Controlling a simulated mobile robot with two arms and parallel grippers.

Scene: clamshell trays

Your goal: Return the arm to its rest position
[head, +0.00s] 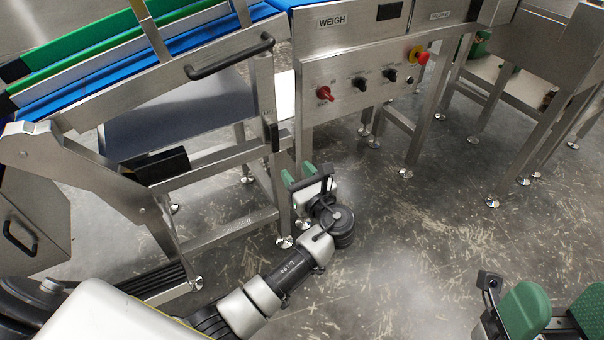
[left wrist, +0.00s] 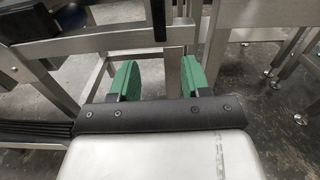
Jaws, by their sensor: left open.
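My left gripper (head: 297,174) is open and empty, low in front of the steel machine frame in the head view. Its two green fingers stand apart in the left wrist view (left wrist: 159,78), with only frame legs and floor behind the gap. My left arm (head: 285,275) reaches forward from the bottom left. My right gripper (head: 560,312) shows at the bottom right corner, its green fingers apart and nothing seen between them; it is partly cut off by the picture edge.
A steel conveyor frame (head: 215,155) with a black handle stands close to the left gripper. Right of it is a control panel (head: 350,85) with knobs and a red-and-yellow button. Steel legs stand at the back right. The concrete floor (head: 430,240) between my arms is clear.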

